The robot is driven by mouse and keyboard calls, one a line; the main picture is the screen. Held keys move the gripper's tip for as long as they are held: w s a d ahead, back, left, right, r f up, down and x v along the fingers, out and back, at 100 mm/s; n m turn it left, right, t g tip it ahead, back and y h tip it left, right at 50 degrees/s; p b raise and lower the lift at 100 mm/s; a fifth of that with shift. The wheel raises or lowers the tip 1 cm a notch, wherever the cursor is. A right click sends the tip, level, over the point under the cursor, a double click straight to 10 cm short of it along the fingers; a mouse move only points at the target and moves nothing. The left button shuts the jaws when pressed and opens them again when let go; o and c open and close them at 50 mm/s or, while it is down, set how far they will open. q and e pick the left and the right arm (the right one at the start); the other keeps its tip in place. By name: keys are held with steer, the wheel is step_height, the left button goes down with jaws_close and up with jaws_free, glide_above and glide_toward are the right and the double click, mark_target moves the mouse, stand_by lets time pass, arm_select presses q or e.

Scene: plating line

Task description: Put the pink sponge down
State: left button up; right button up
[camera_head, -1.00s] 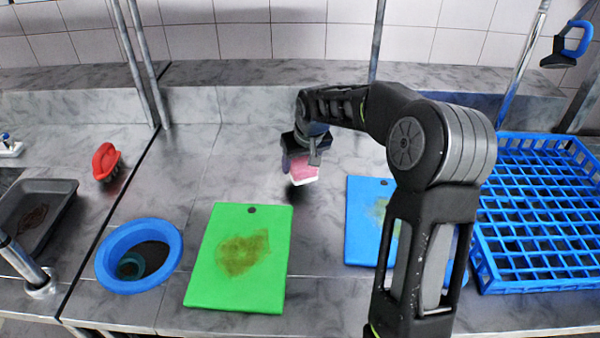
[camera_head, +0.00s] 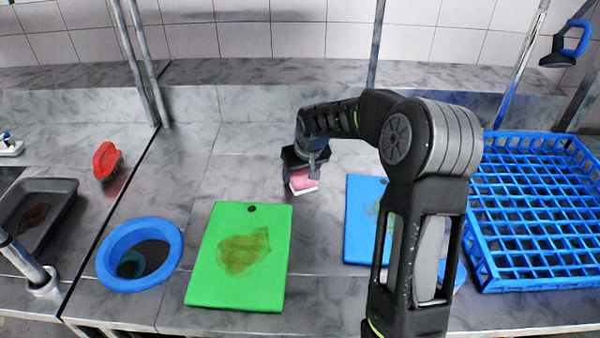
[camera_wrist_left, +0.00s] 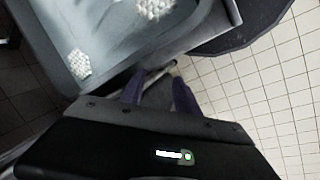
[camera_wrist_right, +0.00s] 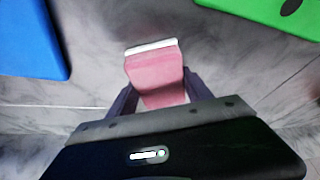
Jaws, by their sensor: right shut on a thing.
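The pink sponge (camera_head: 303,181) with a white layer along its lower face is between the fingers of my right gripper (camera_head: 306,171). It is over the grey counter, behind the gap between the green and blue boards. In the right wrist view the sponge (camera_wrist_right: 158,78) sits between the two dark fingers of the right gripper (camera_wrist_right: 160,96), its white edge pointing away. I cannot tell whether its underside touches the counter. My left gripper (camera_wrist_left: 157,88) shows only in its own wrist view, fingers apart with nothing between them.
A green board (camera_head: 238,285) with a brown stain lies front left of the sponge, a blue board (camera_head: 362,215) front right. A blue-rimmed round opening (camera_head: 112,275), a red brush (camera_head: 105,158) and a dark tray (camera_head: 62,205) are left. A blue rack (camera_head: 487,270) is right. Counter around the sponge is clear.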

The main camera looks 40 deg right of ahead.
steer(key=o, duration=1.2)
steer(key=shift+f, duration=0.15)
steer(key=shift+a, duration=0.15)
steer(key=shift+r+p, duration=0.3)
steer(key=shift+p, duration=0.05)
steer(key=shift+r, duration=0.35)
steer(key=b+v, duration=0.1)
steer(key=v, duration=1)
steer(key=shift+s+r+b, duration=0.1)
steer(key=shift+s+b, duration=0.05)
steer(key=shift+b, duration=0.25)
